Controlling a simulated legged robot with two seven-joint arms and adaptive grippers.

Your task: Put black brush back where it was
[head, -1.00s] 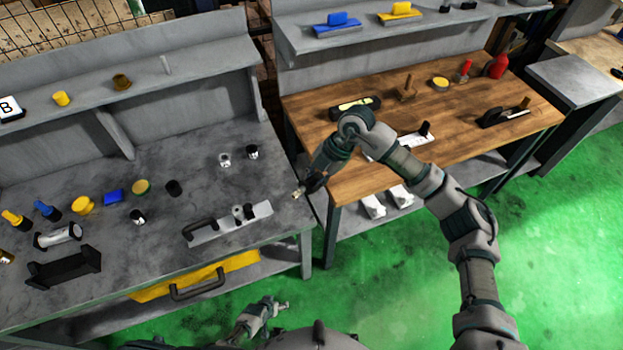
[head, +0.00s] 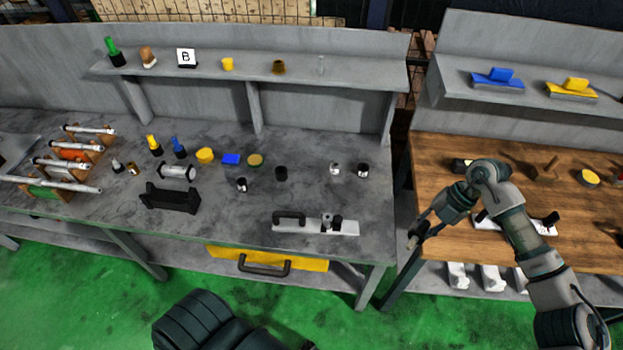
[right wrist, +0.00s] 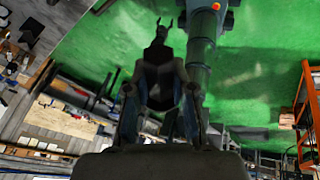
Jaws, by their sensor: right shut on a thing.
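My right gripper (head: 424,232) hangs near the gap between the grey bench and the wooden bench, in front of the grey bench's right end. In the right wrist view its two fingers (right wrist: 160,97) are shut on a dark object, apparently the black brush (right wrist: 158,62), held clear of any surface. In the head view the brush is too small and dark to make out. On the upper grey shelf (head: 210,77) stand a green brush with a dark base (head: 113,51) and a brown brush (head: 148,58). My left gripper is out of view.
The shelf also holds a "B" sign (head: 186,57), a yellow cup (head: 228,64) and a brown cup (head: 279,67). Several small parts and a black V-shaped stand (head: 170,198) cover the grey bench (head: 330,205). The wooden bench (head: 432,172) stands at right.

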